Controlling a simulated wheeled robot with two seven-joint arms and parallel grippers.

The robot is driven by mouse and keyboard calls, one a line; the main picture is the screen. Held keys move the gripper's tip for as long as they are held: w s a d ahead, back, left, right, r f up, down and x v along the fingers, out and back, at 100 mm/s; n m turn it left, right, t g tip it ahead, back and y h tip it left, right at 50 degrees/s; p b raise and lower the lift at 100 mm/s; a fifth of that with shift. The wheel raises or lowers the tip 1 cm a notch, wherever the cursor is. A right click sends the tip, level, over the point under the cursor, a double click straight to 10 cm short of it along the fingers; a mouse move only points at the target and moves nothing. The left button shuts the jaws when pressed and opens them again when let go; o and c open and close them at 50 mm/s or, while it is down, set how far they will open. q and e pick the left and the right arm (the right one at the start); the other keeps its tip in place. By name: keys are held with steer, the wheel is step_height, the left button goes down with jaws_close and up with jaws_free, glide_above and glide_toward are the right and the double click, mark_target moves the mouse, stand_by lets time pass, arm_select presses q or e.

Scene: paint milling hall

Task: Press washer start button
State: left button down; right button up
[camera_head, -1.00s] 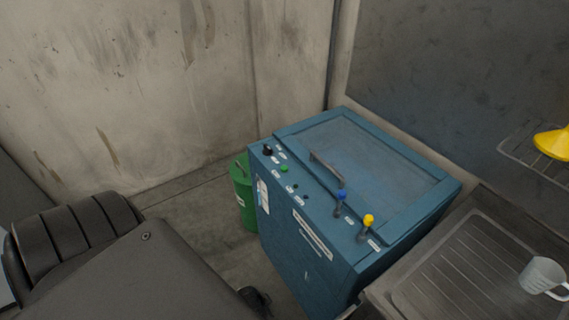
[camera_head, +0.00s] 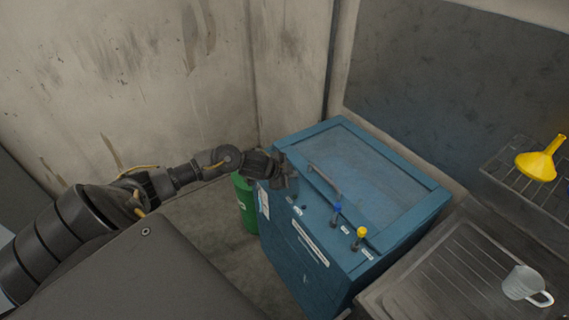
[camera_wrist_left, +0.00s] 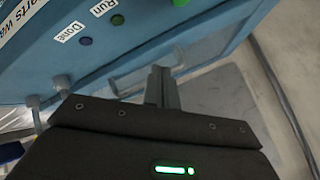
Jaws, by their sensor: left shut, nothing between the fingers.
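The blue parts washer (camera_head: 300,245) stands in the corner with its glazed lid (camera_head: 370,165) closed. My left gripper (camera_head: 289,186) is over the left end of its control panel and hides the green button and black knob there in the head view. In the left wrist view the green button (camera_wrist_left: 179,3) is cut by the top edge. The left fingers (camera_wrist_left: 162,88) are shut and empty, apart from the button in this view. My right gripper is not in view.
A blue-topped lever (camera_head: 337,209) and a yellow-topped lever (camera_head: 360,234) rise from the panel. The lid handle (camera_head: 324,180) stands up nearby. A green drum (camera_head: 246,205) is behind left. A drainboard (camera_head: 430,285) holds a clear jug (camera_head: 522,284); a yellow funnel (camera_head: 540,162) sits on a rack.

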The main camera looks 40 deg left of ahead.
arm_select(q)
steer(key=w+a+r, duration=0.1)
steer(key=a+r, duration=0.3)
steer(key=a, duration=0.2)
steer(key=shift+w+r, duration=0.2)
steer(key=shift+w, duration=0.2)
steer(key=shift+a, duration=0.1)
step_height(320, 180, down, 8)
steer(key=b, duration=0.7)
steer(key=shift+b, duration=0.4)
steer(key=shift+f, duration=0.35)
steer(key=shift+f, duration=0.15)
stand_by(0.7)
steer(key=shift+f+b, duration=0.3)
